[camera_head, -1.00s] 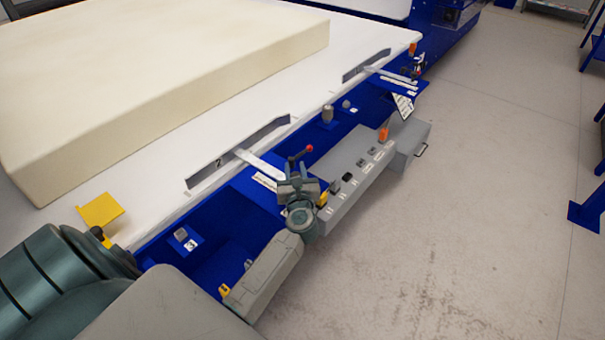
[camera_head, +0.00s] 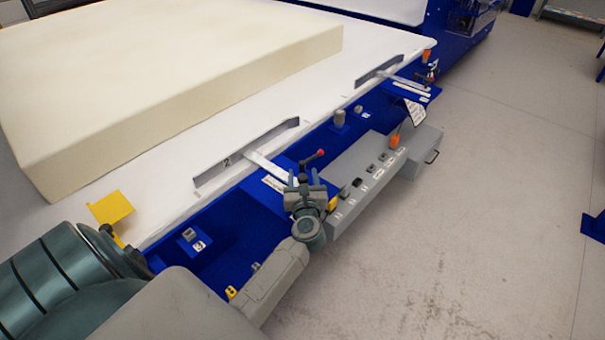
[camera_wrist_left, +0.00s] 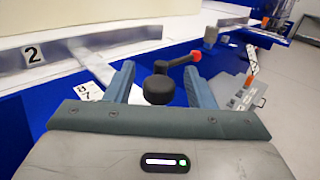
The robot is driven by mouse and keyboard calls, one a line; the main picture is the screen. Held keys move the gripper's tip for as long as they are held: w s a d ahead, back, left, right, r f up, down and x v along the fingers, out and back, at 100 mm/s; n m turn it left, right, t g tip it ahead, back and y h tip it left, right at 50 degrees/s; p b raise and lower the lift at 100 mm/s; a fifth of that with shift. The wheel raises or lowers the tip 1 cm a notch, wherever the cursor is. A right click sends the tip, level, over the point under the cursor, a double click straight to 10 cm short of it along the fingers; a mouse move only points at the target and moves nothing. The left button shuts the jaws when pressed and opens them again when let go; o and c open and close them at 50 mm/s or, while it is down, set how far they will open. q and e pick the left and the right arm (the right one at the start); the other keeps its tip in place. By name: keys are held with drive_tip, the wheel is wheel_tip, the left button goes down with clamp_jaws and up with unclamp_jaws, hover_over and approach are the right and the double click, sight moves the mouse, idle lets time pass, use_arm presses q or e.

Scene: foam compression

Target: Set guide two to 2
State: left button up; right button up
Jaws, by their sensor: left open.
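Guide two (camera_head: 228,162) is a grey angled plate marked "2" on the white table edge, with a pale bar (camera_head: 268,171) running from it toward the blue frame. It also shows in the left wrist view (camera_wrist_left: 80,50). A clamp lever with a black hub (camera_wrist_left: 159,86) and red-tipped handle (camera_wrist_left: 193,57) stands between my left gripper's fingers in the wrist view. The red tip also shows in the head view (camera_head: 320,153). My left gripper (camera_head: 305,182) is open, its fingers apart on both sides of the hub. The scale label (camera_wrist_left: 88,92) beside the bar is partly hidden. My right gripper is not in view.
A large cream foam block (camera_head: 170,85) lies on the white table. A grey control box (camera_head: 370,175) with buttons sits right of my left gripper. A second guide (camera_head: 378,70) is farther back. A yellow bracket (camera_head: 112,207) stands at the table's near edge. Open floor lies right.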

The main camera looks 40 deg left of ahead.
use_arm(q)
drive_tip(key=b+v, duration=0.1)
drive_tip(key=v, duration=0.7)
drive_tip(key=shift+f+b, duration=0.1)
drive_tip(key=shift+b, duration=0.2)
drive_tip(key=shift+s+d, duration=0.4)
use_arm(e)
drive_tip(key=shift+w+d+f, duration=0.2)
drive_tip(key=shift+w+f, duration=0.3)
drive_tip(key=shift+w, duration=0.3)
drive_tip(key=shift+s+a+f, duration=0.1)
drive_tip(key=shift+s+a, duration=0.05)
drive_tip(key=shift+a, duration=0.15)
